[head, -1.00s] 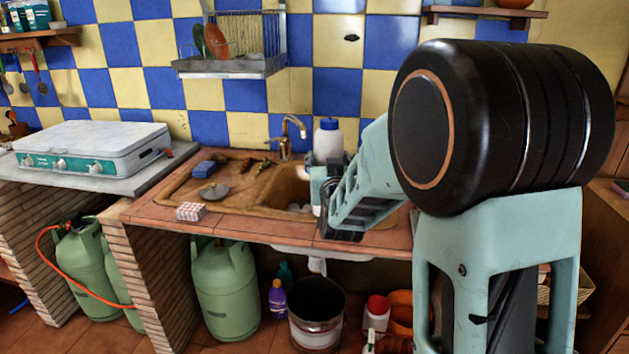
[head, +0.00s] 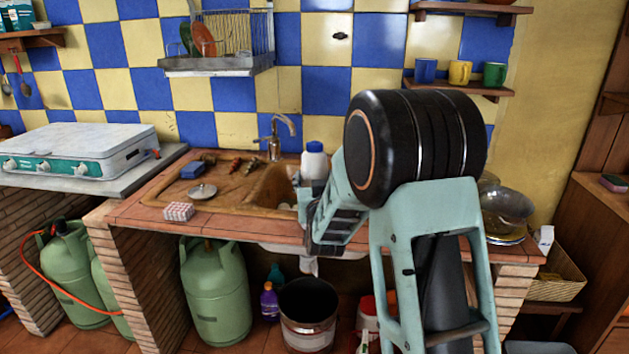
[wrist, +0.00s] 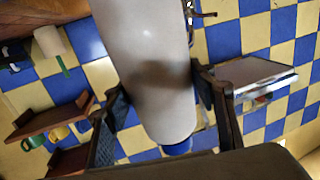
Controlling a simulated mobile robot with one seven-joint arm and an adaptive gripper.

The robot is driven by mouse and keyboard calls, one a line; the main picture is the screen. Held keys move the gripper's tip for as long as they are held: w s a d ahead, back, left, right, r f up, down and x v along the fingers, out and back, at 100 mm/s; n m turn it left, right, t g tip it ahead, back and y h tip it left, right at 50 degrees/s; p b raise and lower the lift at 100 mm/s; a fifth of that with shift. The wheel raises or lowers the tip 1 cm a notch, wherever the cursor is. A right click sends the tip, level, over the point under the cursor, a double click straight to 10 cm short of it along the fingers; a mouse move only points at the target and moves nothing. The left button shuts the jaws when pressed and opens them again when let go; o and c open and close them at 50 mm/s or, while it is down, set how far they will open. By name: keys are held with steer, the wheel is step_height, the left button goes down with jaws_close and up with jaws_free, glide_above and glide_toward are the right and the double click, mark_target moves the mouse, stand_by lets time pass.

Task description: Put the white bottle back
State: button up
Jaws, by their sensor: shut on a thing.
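The white bottle (head: 314,163) with a blue cap is upright above the right side of the sink (head: 268,187) in the head view. My gripper (head: 306,205) is around it, and its lower part is hidden behind my gripper and arm. In the wrist view the white bottle (wrist: 148,60) fills the middle, with its blue cap at the bottom. The two dark fingers of my gripper (wrist: 163,108) are on either side of it, shut on it. I cannot tell whether its base touches anything.
A faucet (head: 275,135) stands just left of the bottle. A blue sponge (head: 192,170), a metal lid (head: 202,191) and a checked box (head: 179,211) lie left of the sink. Glass bowls (head: 507,208) stand at the counter's right end. A shelf with cups (head: 460,73) hangs above.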

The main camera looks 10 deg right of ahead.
steer(key=shift+f, duration=0.1)
steer(key=o, duration=1.2)
steer(key=shift+o, duration=0.2)
steer(key=shift+r, duration=0.2)
steer(key=s+a, duration=0.1)
steer(key=s, duration=1.1)
steer(key=shift+r, duration=0.25)
steer(key=shift+w+a, duration=0.1)
steer(key=shift+a, duration=0.05)
